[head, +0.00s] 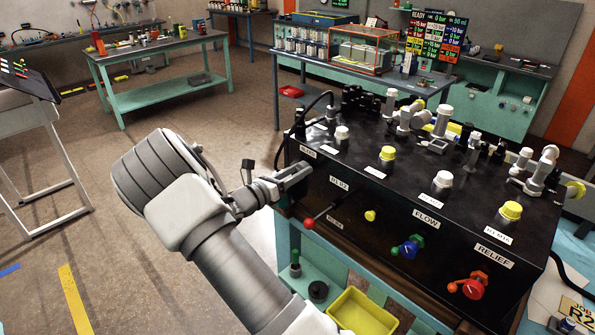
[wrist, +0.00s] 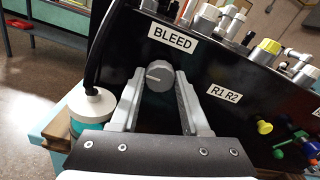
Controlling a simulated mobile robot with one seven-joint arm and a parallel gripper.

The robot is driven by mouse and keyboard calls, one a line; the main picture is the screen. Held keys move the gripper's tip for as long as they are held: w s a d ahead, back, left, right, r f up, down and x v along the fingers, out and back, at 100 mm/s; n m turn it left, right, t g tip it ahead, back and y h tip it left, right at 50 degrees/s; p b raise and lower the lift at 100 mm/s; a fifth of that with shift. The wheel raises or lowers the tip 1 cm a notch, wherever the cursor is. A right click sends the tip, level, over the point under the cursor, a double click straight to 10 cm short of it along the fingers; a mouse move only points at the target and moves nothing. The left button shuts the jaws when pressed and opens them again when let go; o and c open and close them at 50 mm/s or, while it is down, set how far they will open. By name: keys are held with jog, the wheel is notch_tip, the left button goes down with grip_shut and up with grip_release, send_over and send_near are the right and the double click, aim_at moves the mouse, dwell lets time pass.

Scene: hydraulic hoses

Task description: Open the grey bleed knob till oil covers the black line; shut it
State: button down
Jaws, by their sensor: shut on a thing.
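The grey bleed knob (wrist: 159,75) is on the black panel under the BLEED label (wrist: 172,34) in the wrist view. A pale line shows on its face. My gripper (wrist: 160,82) is shut on the knob, one finger on each side. In the head view my gripper (head: 297,173) is at the left end of the black block, and it hides the knob. A jar with a white cap (wrist: 93,104) stands left of my gripper in the wrist view, a black hose running into its top. I cannot make out the black line or the oil level.
The black block (head: 385,215) carries yellow and white caps on top. A red-tipped lever (head: 309,224), a blue knob (head: 409,248) and a red knob (head: 470,288) stick out of its front. A yellow bin (head: 360,312) is below. Open floor lies to the left.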

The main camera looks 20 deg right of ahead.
jog(key=shift+c, duration=1.9)
grip_release()
jog(key=b+v, duration=0.2)
jog(key=v, duration=1.5)
jog(key=shift+a, duration=0.2)
jog(key=s+d+r+m+g+y, duration=0.2)
jog(key=s+d+m+g+y, duration=0.15)
jog(key=s+m, duration=0.3)
jog(key=s+d+r+m+g+y, duration=0.2)
jog(key=s+d+m+g+y, duration=0.15)
jog(key=s+m, duration=0.3)
jog(key=s+a+r+m+t+y, duration=0.3)
jog(key=s+r+m+y, duration=0.1)
jog(key=s+m+y, duration=0.1)
jog(key=s+a+r+m+t+y, duration=0.3)
jog(key=s+r+m+y, duration=0.1)
jog(key=s+m, duration=0.3)
jog(key=shift+s+a+r+y, duration=0.25)
jog(key=shift+s+y, duration=0.25)
jog(key=shift+s, duration=0.65)
